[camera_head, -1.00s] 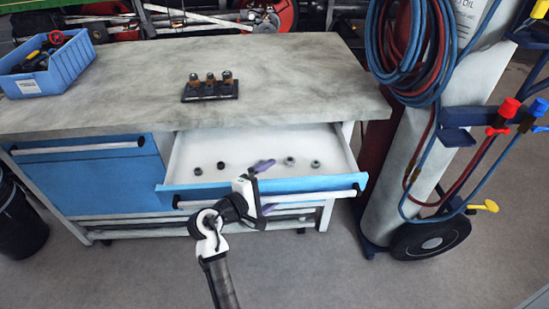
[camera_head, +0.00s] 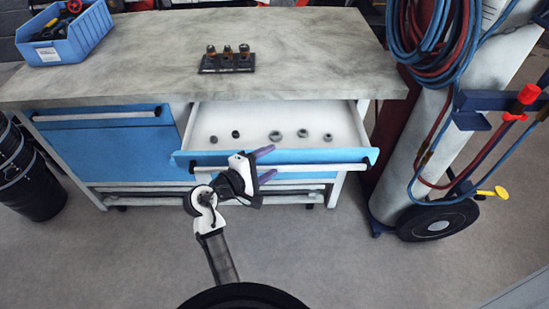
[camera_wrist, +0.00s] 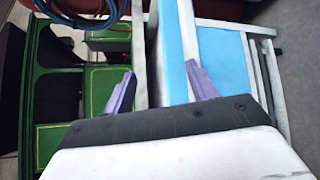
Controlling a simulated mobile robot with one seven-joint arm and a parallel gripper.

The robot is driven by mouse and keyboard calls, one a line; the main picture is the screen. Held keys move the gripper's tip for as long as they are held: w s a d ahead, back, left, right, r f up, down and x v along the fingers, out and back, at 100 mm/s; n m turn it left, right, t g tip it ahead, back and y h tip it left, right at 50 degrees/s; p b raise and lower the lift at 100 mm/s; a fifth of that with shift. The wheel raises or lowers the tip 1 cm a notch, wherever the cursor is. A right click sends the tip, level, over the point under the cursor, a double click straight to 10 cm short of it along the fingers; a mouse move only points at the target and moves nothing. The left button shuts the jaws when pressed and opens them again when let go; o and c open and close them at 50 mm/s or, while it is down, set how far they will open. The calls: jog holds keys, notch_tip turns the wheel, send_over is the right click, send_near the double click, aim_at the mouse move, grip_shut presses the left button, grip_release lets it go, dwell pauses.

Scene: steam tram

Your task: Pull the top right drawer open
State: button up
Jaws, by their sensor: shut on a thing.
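The top right drawer (camera_head: 345,156) has a blue front and a pale inside, and stands well out from the bench. Its pale bar handle (camera_head: 320,168) runs along the front. My gripper (camera_head: 265,165) is at the middle of that front, with one purple finger above the bar and one below. It is shut on the drawer handle, though the exact contact is hard to see. In the wrist view, the fingers (camera_wrist: 160,85) lie either side of the blue front (camera_wrist: 172,50) and the pale bar (camera_wrist: 191,38).
Several small dark rings (camera_head: 275,135) lie in the drawer. The grey worktop (camera_head: 150,65) carries a blue bin (camera_head: 68,40) and a black holder (camera_head: 228,63). A gas bottle cart (camera_head: 440,222) stands close right. A black bin (camera_head: 25,175) is at left. The floor in front is clear.

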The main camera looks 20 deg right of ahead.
jog(key=shift+s+a+r, duration=0.15)
jog(key=shift+s+a, duration=0.1)
jog(key=shift+a, duration=0.2)
jog(key=shift+c, duration=1.3)
jog(key=shift+s+a+f, duration=0.25)
jog(key=shift+s+a, duration=0.2)
jog(key=shift+a, duration=0.15)
jog(key=f+p+v, duration=0.1)
jog(key=p+v, duration=0.2)
jog(key=v, duration=0.6)
jog(key=shift+s+a+f, duration=0.25)
jog(key=shift+s+f, duration=0.2)
jog(key=shift+f, duration=0.1)
jog(key=shift+r+p, duration=0.1)
jog(key=shift+p, duration=0.5)
